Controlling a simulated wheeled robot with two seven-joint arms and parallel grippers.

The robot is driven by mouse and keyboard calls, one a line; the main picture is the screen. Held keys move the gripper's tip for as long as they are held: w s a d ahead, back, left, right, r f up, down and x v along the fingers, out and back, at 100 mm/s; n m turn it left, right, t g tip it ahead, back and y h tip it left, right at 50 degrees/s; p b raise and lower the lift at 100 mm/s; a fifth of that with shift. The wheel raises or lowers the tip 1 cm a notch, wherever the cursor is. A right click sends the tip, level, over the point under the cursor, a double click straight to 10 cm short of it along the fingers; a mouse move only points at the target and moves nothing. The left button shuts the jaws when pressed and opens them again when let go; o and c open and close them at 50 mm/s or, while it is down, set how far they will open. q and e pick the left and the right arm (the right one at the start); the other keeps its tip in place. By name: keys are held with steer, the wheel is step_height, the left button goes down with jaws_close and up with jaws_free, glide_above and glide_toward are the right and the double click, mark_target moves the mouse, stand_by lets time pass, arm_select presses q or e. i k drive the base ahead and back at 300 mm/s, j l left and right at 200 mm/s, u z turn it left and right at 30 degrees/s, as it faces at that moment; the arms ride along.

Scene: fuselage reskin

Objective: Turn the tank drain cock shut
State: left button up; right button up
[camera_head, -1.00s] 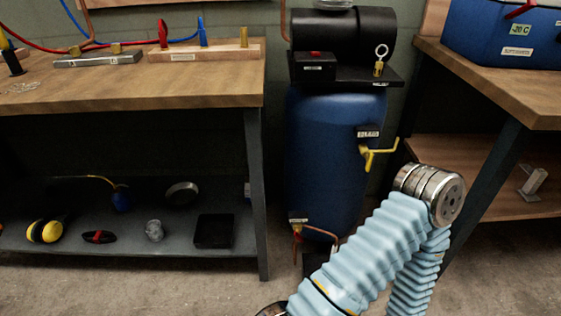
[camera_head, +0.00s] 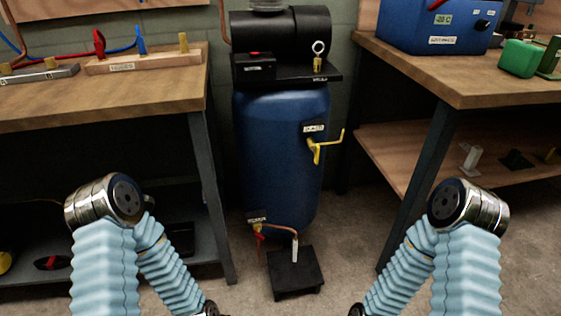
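The blue upright tank (camera_head: 280,150) stands between two benches. Low on its front left is a small label (camera_head: 257,217), too small to read surely. Under it sits a small cock with a red-orange handle (camera_head: 259,232). A copper pipe (camera_head: 285,228) runs from it to the right and ends in a pale piece pointing down over a black stand (camera_head: 295,272). A yellow lever valve (camera_head: 318,148) with its own label sticks out of the tank's right side. Both my arms show with pale blue sleeves, bent downward. Neither gripper shows; both are below the picture edge.
A black compressor (camera_head: 281,30) with a brass ring-pull valve (camera_head: 319,57) tops the tank. The left bench (camera_head: 100,92) and right bench (camera_head: 460,70) flank it, their legs close by. The right bench carries a blue box (camera_head: 437,25).

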mark_target(257, 233)
steer(key=k+j+z, duration=0.1)
steer(key=j+z, duration=0.15)
steer(key=z, duration=0.15)
steer(key=k+j+z, duration=0.15)
steer(key=z, duration=0.3)
steer(key=k+j+z, duration=0.15)
steer(key=j+z, duration=0.25)
steer(key=l, duration=0.1)
